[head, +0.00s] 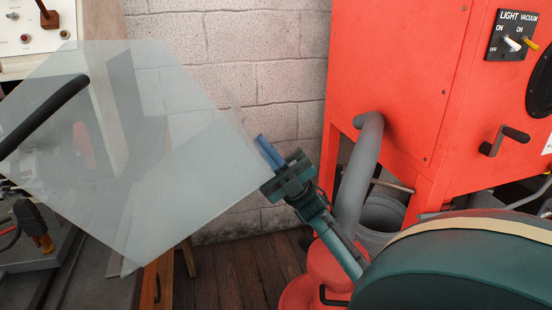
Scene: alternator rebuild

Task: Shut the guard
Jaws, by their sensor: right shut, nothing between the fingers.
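The guard (150,190) is a large clear, greyish panel on the left of the head view, standing tilted over a bench. A black bar handle (45,115) crosses its left part. My right gripper (267,151) has blue fingers and is shut and empty at the panel's right edge. I cannot tell whether the fingers touch the panel. What lies behind the panel shows only dimly through it. My left gripper is not in view.
A red cabinet (400,90) with a light and vacuum switch plate (518,35) stands at the right. A grey hose (360,175) and a grey bucket (382,218) are below it. A control panel (35,30) is at top left. Wooden floor (235,260) shows between.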

